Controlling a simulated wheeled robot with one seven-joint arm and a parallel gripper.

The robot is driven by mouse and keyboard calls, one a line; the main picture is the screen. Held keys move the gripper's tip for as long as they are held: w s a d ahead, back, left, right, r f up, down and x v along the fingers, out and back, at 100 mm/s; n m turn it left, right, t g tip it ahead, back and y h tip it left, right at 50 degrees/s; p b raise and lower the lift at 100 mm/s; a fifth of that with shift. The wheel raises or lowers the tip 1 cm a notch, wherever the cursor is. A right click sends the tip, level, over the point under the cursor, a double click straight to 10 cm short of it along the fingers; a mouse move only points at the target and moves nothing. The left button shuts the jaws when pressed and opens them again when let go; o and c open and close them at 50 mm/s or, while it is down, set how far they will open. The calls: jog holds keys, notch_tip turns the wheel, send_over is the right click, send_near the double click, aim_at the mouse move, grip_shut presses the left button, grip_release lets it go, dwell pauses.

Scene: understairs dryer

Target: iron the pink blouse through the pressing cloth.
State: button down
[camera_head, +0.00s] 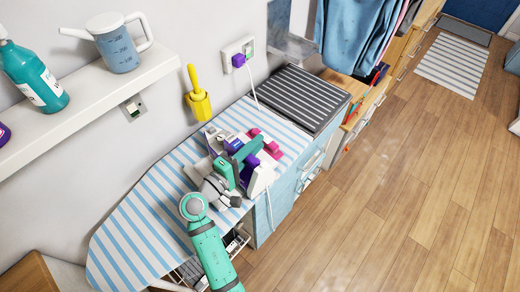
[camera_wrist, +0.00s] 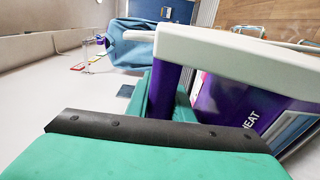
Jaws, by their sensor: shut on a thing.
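My gripper (camera_head: 243,160) is over the right part of the striped ironing board (camera_head: 140,232), shut on the iron (camera_head: 262,180). In the wrist view the iron (camera_wrist: 225,95) is white and purple, with the word HEAT on its side, close beside a teal finger. Small pink patches (camera_head: 268,147), perhaps the pink blouse, show just behind the gripper; the rest is hidden. A pale grey-white patch lies left of the gripper; I cannot tell whether it is the pressing cloth. I cannot see whether the iron's soleplate touches anything.
A purple plug (camera_head: 239,60) sits in the wall socket, its white cord running down to the board. A yellow holder (camera_head: 199,104) is on the wall. A shelf (camera_head: 90,100) bears a watering can (camera_head: 117,50) and teal bottle (camera_head: 35,78). A dark ribbed mat (camera_head: 290,97) lies beyond the board.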

jog(key=shift+w+a, duration=0.5)
jog(key=shift+a, duration=0.05)
jog(key=shift+w+a+r, duration=0.1)
jog(key=shift+w+a, duration=0.1)
jog(key=shift+a, duration=0.15)
jog(key=shift+s+d, duration=0.85)
jog(key=shift+d, duration=0.15)
jog(key=shift+s+d, duration=0.8)
jog(key=shift+d, duration=0.2)
jog(key=shift+s+d, duration=0.3)
